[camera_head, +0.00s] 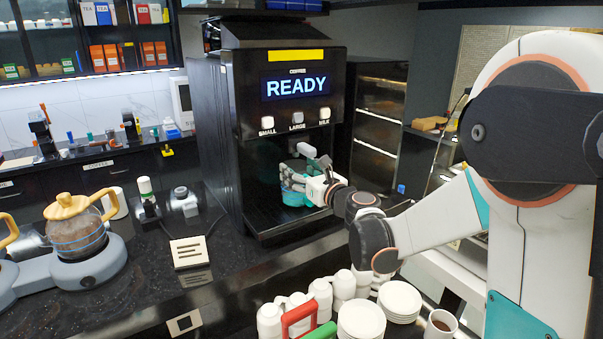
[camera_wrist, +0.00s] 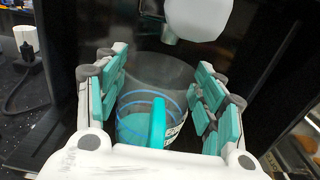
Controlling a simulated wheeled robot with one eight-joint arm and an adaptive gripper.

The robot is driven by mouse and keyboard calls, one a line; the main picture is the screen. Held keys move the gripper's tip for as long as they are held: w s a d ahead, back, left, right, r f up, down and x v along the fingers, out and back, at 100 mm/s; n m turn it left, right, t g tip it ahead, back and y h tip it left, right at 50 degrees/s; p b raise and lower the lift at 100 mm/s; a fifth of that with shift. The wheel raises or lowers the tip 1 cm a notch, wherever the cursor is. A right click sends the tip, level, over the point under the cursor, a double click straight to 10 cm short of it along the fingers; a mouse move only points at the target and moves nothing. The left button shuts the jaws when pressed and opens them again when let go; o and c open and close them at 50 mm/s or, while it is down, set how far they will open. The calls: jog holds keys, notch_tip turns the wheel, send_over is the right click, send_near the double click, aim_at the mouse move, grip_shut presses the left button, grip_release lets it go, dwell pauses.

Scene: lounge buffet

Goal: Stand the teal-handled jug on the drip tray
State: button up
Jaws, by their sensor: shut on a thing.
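The teal-handled jug (camera_wrist: 155,130) is clear with blue rings, and its teal handle faces my wrist camera. My gripper (camera_wrist: 163,68) is shut on the jug, with a teal-padded finger along each side of it. In the head view my gripper (camera_head: 302,182) reaches from the right into the coffee machine's bay. The jug's teal base (camera_head: 297,199) shows there, partly hidden by my fingers, and the jug looks upright. The dark drip tray (camera_head: 268,226) forms the bay floor below. I cannot tell whether the jug touches it.
The coffee machine (camera_head: 290,58) reads READY, and its spout (camera_wrist: 175,28) hangs close above and beyond the jug. Dark bay walls stand at both sides. White plates (camera_head: 362,320) and cups are in front.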

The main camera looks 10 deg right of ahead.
jog(key=shift+f+b, duration=0.55)
jog(key=shift+f, duration=0.1)
jog(key=o, duration=1.5)
jog(key=v, duration=1.2)
jog(key=shift+r, duration=0.1)
jog(key=shift+o, duration=0.2)
jog(key=shift+o, duration=0.9)
